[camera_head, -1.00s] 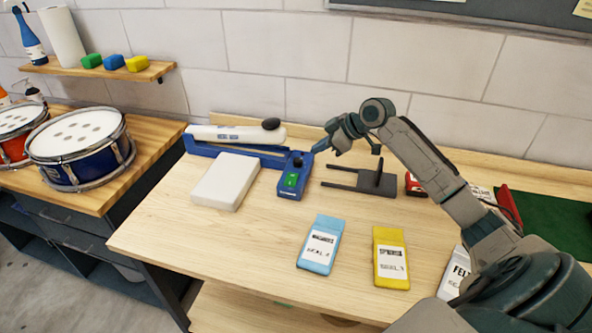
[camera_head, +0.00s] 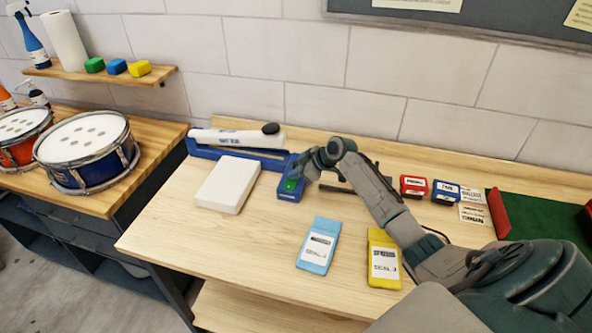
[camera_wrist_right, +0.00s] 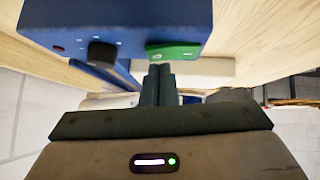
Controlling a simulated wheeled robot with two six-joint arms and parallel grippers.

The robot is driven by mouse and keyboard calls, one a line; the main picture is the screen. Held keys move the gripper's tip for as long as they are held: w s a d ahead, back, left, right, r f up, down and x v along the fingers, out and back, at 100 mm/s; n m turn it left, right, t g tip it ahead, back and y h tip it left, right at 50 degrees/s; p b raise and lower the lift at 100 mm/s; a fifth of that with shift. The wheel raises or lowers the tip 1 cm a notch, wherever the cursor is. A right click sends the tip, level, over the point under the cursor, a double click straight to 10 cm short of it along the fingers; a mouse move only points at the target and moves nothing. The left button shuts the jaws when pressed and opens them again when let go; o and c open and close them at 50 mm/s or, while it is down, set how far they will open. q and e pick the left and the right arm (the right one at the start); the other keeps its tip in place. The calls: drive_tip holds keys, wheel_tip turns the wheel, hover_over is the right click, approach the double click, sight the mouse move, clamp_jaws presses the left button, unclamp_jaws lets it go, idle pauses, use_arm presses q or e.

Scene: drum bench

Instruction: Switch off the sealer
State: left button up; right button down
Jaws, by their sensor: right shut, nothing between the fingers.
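The sealer (camera_head: 195,150) stands at the back left of the bench, blue with a long white arm (camera_head: 235,138) and a black knob on the arm's end. Its blue control box (camera_head: 287,196) carries a green switch (camera_head: 290,185), partly covered by my right gripper (camera_head: 297,176). In the right wrist view the box (camera_wrist_right: 130,18) shows a black dial (camera_wrist_right: 101,52), a small red light and the green switch (camera_wrist_right: 180,51). My right gripper's fingers (camera_wrist_right: 159,70) are shut and empty, their tips right at the switch. I cannot tell whether they touch it. My left gripper is not in view.
A white block (camera_head: 226,184) lies left of the control box. A blue packet (camera_head: 318,246) and a yellow packet (camera_head: 383,262) lie in front. Red (camera_head: 413,187) and blue (camera_head: 445,192) small boxes stand at right. A dark forked stand is partly hidden behind my right arm.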

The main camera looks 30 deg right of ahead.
drive_tip(key=shift+f, duration=0.25)
drive_tip(key=shift+d+f+b, duration=0.1)
drive_tip(key=shift+f+b, duration=0.15)
drive_tip(key=shift+b, duration=0.45)
drive_tip(key=shift+r+p, duration=0.1)
drive_tip(key=shift+p, duration=0.2)
